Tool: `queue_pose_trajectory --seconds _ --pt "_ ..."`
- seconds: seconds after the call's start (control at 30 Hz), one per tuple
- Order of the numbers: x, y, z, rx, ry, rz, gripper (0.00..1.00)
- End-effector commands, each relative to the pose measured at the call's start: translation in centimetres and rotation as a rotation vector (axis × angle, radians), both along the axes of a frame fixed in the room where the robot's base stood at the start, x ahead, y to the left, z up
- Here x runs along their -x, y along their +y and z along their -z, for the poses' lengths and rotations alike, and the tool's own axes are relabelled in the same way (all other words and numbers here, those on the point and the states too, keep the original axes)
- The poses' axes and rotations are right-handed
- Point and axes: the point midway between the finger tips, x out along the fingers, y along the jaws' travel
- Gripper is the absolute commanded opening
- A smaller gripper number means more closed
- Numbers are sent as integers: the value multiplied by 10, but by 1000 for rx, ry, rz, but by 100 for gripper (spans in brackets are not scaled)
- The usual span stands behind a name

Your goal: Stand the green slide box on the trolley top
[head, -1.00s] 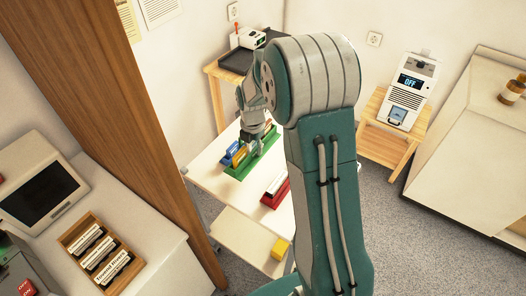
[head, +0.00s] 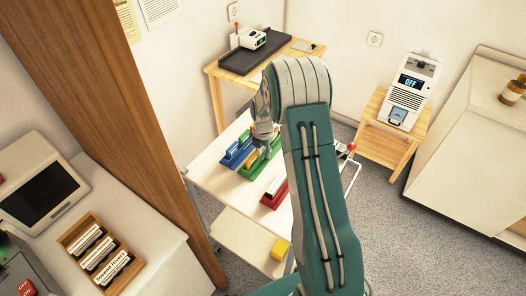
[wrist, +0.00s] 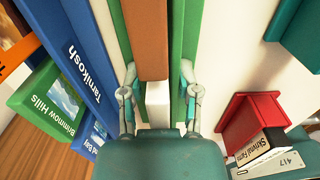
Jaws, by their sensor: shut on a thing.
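In the head view a small green box (head: 232,148) shows at the blue rack. My gripper (wrist: 159,85) is shut on a brown upright thing with a white end (wrist: 157,100), between two green walls (wrist: 183,40). In the head view my gripper (head: 263,146) is over the green rack (head: 256,166); the arm hides part of it. The trolley top (head: 212,178) is white.
A red rack (head: 275,194) with white-spined boxes stands right of the green rack. A blue box lettered "Tarnikosh" (wrist: 85,68) stands close left of my fingers. A yellow block (head: 280,249) lies on the lower shelf. Bare top shows at the trolley's left front.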

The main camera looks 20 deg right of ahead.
Motion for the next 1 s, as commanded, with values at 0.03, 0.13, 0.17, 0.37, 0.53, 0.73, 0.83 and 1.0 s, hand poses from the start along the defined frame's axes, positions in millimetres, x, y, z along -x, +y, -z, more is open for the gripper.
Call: queue_pose_trajectory --seconds 0.03,0.13,0.17,0.37,0.53,0.73,0.83,1.0 --pt "0 0 -1 0 -1 0 0" --pt "0 0 1 0 0 0 0" --pt "0 0 2 0 1 0 47" --pt "0 0 1 0 1 0 77" --pt "0 0 1 0 1 0 77" --pt "-1 0 -9 0 -1 0 77" --pt "-1 0 -25 1 -3 0 77" --pt "-1 0 -62 1 -4 0 77"
